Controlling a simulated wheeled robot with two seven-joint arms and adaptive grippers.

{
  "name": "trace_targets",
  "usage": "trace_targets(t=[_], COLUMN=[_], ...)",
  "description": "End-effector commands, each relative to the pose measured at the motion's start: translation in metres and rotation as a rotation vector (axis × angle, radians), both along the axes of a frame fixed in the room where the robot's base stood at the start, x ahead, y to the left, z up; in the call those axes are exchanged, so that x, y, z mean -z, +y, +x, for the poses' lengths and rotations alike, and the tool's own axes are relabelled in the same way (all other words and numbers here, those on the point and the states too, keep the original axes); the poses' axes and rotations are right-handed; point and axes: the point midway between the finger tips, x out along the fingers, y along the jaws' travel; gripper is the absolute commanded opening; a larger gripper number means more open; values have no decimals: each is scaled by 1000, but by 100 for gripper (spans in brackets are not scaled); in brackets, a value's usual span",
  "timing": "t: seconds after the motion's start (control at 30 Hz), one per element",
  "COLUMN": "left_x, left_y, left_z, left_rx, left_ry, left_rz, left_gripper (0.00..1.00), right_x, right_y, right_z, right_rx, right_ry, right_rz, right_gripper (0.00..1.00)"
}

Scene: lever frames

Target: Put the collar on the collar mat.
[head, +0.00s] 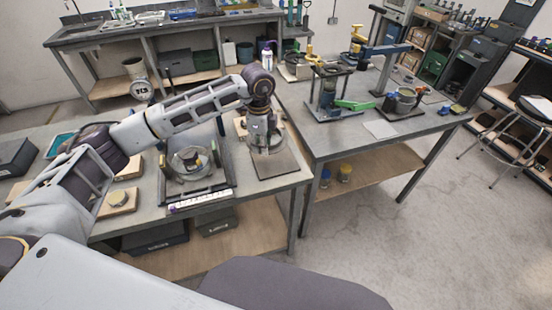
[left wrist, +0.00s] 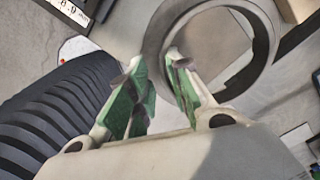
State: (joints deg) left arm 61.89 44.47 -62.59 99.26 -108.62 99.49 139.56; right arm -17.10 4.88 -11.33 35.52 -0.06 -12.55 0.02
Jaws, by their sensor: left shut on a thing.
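The collar is a grey ring (left wrist: 262,70), large in the left wrist view. My left gripper (left wrist: 155,72) is shut on the near wall of the collar, with its green-padded fingers on either side of that wall. In the head view my left gripper (head: 263,143) points down over the dark square collar mat (head: 278,168), with the collar at its tips, partly hidden by the fingers. The collar appears over the mat; whether it touches the mat I cannot tell. My right gripper is not in view.
A dark frame with a round clear dish (head: 188,160) stands just left of the mat, with a pale strip (head: 200,200) at its front. A wooden block (head: 118,201) lies further left. A second bench (head: 335,150) with a press and clamps stands right.

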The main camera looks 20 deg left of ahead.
Motion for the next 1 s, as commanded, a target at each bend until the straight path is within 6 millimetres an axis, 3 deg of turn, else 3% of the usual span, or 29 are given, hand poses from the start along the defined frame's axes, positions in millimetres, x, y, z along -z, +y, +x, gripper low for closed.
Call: trace_targets(t=[1.0], left_x=[0], left_y=[-8], left_z=[12], left_rx=[215], left_ry=[-2], left_rz=[0], left_gripper=[0], right_x=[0], right_y=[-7], right_z=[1], right_rx=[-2], right_ry=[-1], right_rz=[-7], right_gripper=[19])
